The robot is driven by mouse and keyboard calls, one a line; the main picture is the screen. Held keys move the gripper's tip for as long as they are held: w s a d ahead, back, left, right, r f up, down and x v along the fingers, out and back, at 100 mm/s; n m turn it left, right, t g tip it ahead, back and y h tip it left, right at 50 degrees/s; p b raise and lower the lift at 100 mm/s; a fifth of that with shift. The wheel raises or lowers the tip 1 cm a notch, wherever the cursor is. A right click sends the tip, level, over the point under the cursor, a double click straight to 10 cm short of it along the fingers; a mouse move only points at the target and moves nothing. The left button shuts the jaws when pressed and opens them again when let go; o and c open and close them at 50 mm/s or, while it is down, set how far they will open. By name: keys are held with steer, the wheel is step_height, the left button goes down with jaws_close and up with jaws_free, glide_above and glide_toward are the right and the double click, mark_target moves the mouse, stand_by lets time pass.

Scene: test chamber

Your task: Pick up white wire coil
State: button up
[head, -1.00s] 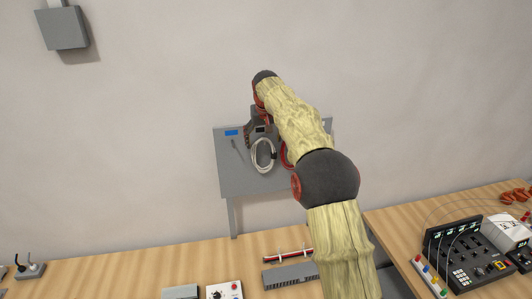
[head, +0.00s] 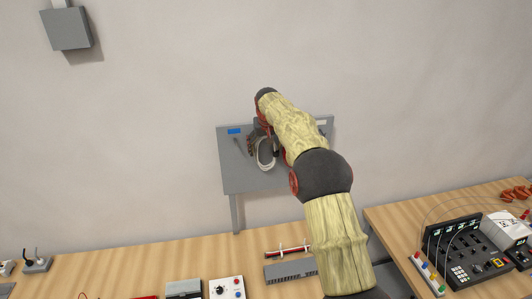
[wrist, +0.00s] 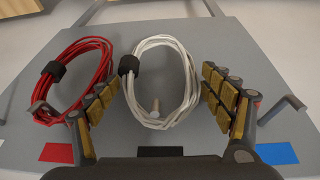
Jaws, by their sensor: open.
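The white wire coil (wrist: 163,82) hangs on a peg (wrist: 155,106) on a grey wall panel (wrist: 180,38), with a black tie on its left side. It also shows in the head view (head: 266,161), partly covered by my gripper (head: 264,139). In the wrist view my gripper (wrist: 160,78) is open, with one padded finger on each side of the white coil. The coil lies between the fingers, and I see a gap on the right side. Whether the left finger touches the coil is unclear.
A red wire coil (wrist: 78,75) hangs close to the left finger in the wrist view. An empty hook (wrist: 283,108) sticks out at the right. Below the panel, a wooden bench (head: 130,268) carries control boxes and a grey strip (head: 291,271).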

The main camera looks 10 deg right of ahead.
steer(key=shift+c, duration=0.8)
steer(key=c, duration=0.7)
steer(key=shift+r, duration=0.15)
steer(key=shift+c, duration=0.5)
step_height(320, 180, up, 3)
steer(key=shift+s+r+b, duration=0.1)
steer(key=shift+r+b, duration=0.05)
steer(key=shift+b, duration=0.55)
steer(key=s+d+r+b, duration=0.2)
steer(key=s+r+b, duration=0.3)
steer(key=s+r, duration=0.4)
steer(key=s, duration=0.4)
steer(key=shift+s+r, duration=0.25)
steer(key=shift+s, duration=0.05)
